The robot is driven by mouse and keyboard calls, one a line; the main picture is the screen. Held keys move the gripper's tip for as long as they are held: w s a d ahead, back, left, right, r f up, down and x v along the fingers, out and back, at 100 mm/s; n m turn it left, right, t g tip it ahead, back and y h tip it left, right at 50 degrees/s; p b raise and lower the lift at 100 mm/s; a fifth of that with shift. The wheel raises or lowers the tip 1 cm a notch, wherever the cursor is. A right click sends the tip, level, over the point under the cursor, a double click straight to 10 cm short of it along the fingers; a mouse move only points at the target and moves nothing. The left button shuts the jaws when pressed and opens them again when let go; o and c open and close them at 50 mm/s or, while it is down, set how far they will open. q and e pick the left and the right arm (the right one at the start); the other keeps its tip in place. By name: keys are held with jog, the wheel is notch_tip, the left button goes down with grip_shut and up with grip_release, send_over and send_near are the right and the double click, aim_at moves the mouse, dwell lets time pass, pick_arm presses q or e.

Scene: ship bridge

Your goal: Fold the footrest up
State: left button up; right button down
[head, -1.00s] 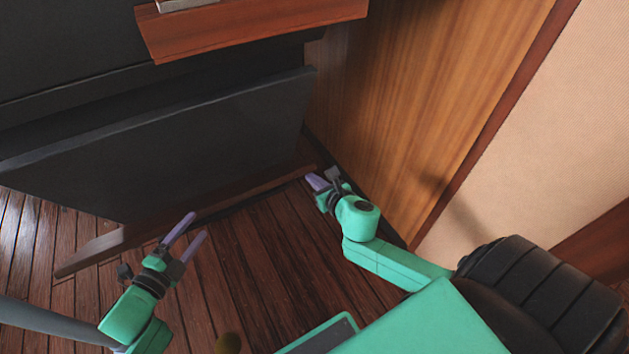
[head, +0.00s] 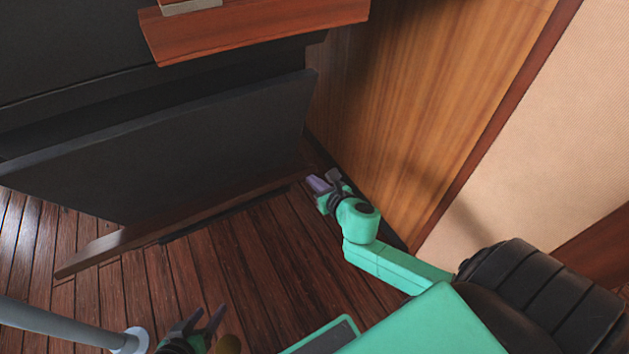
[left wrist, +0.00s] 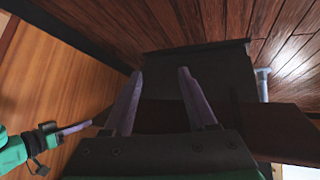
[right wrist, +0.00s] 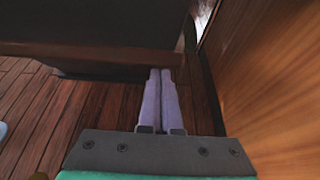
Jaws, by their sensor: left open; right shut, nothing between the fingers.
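The footrest looks to be the wooden board (head: 190,218) low under the dark panel; it slants out over the floor. It also shows in the left wrist view (left wrist: 275,117). My left gripper (head: 216,315) is open and empty, near the bottom of the head view, apart from the board; its fingers (left wrist: 161,72) are spread in its wrist view. My right gripper (head: 312,182) is shut and empty beside the board's right end, near the wooden wall. Its fingers (right wrist: 161,72) lie together in its wrist view; whether they touch the board I cannot tell.
A large dark panel (head: 170,140) stands above the board, with a wooden ledge (head: 255,28) higher up. A wooden side wall (head: 420,90) closes the right. A grey post (head: 60,325) lies lower left. The plank floor (head: 270,270) between my grippers is clear.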

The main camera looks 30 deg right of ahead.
jog(key=shift+g, duration=0.6)
jog(key=w+r+p, duration=0.1)
jog(key=p, duration=0.2)
jog(key=w+r+p, duration=0.1)
jog(key=r+p, duration=0.1)
jog(key=p, duration=0.1)
jog(key=w+r+p, duration=0.1)
jog(key=p, duration=0.2)
jog(key=shift+a+r+p, duration=0.15)
jog(key=shift+r+p, duration=0.15)
jog(key=shift+p, duration=0.1)
pick_arm(q)
jog(key=s+a+f+n+g+y+p, duration=0.1)
jog(key=s+a+f+g+y+p, duration=0.3)
jog(key=s+a+f, duration=0.9)
jog(key=shift+s+a+f+g+p, duration=0.3)
jog(key=shift+s+g+p, duration=0.2)
jog(key=shift+g, duration=0.5)
pick_arm(e)
jog(key=w+r, duration=0.4)
jog(key=w, duration=0.2)
jog(key=shift+d+r, duration=0.2)
jog(key=shift+r, duration=0.2)
pick_arm(q)
jog(key=shift+y, duration=0.3)
pick_arm(e)
jog(key=shift+s+r, duration=0.1)
